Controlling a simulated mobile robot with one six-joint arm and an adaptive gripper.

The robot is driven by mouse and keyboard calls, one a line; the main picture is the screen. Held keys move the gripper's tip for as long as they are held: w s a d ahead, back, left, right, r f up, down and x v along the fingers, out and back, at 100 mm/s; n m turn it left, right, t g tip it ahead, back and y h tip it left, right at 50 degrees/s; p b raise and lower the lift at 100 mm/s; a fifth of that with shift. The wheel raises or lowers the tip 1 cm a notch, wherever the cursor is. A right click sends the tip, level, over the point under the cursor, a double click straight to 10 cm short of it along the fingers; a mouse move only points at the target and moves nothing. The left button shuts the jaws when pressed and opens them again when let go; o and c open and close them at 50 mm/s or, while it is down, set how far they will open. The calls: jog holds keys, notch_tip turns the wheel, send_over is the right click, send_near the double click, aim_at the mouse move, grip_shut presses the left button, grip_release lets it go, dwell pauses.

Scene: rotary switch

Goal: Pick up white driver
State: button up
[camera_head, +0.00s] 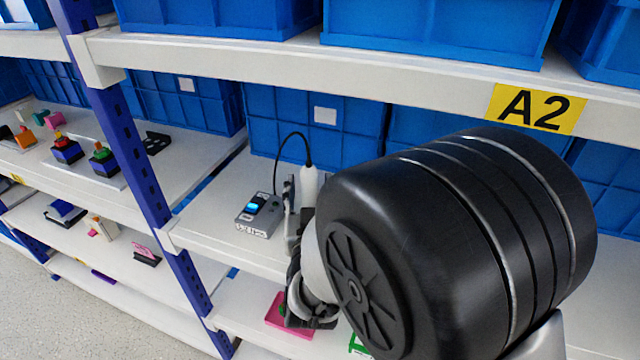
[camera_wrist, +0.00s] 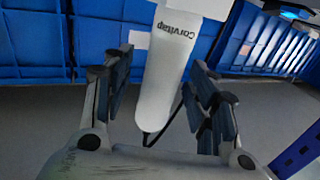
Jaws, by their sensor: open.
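The white driver (camera_head: 308,186) stands upright on the shelf in the head view, with a black cable arching from its top. In the wrist view the white driver (camera_wrist: 166,85) shows its "Corvitap" lettering and lies between the two dark fingers of my gripper (camera_wrist: 160,62). Gaps show between the driver and each finger, so the gripper is open and not closed on it. In the head view my gripper (camera_head: 297,215) is at the driver, and my arm hides part of both.
A grey box (camera_head: 258,214) with a lit blue display sits left of the driver; the cable runs towards it. Blue bins (camera_head: 315,115) stand behind. An upper shelf edge with a yellow A2 label (camera_head: 536,108) hangs above. A blue post (camera_head: 130,160) stands left.

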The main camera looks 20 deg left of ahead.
jog(key=shift+w, duration=0.1)
grip_shut()
dwell(0.7)
jog(key=shift+r, duration=0.1)
